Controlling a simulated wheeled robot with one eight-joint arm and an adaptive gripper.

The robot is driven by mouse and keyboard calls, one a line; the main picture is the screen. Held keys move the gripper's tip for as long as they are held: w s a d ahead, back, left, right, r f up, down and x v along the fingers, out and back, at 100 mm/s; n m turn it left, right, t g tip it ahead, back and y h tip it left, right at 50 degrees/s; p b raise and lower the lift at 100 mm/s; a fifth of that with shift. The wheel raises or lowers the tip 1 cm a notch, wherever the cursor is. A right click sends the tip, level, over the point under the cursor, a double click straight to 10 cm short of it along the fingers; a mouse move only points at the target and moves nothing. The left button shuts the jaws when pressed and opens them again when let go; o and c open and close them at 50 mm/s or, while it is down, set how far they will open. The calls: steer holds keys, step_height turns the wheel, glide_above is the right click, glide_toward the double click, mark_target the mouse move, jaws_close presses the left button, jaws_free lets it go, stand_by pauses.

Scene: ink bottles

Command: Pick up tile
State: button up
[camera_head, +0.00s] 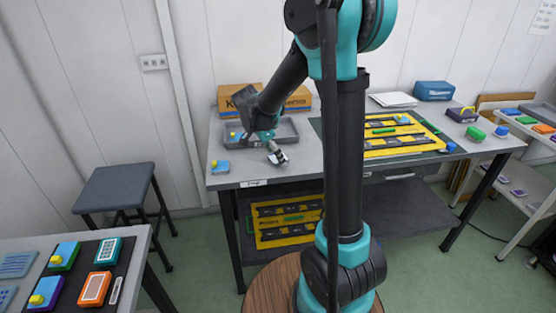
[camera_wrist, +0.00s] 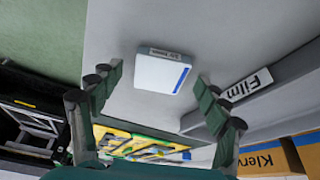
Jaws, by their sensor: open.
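In the wrist view a white, square-looking tile (camera_wrist: 160,74) with a blue stripe along one edge and a small printed label lies on the grey table top. My gripper (camera_wrist: 158,82) is open, with one finger to each side of the tile in the picture. I see no finger touching it. In the head view my gripper (camera_head: 271,146) is low over the table's front left part, and a small pale piece (camera_head: 278,158) shows at its fingertips; it looks like the same tile, partly hidden.
A grey tray (camera_head: 288,127) labelled "Film" in the wrist view (camera_wrist: 285,98) stands close behind the tile. An orange box (camera_head: 298,98) is behind it. A yellow-and-black board (camera_head: 400,143) lies to the right.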

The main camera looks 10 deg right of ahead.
steer(key=shift+c, duration=0.3)
steer(key=c, duration=1.4)
steer(key=shift+r, duration=0.1)
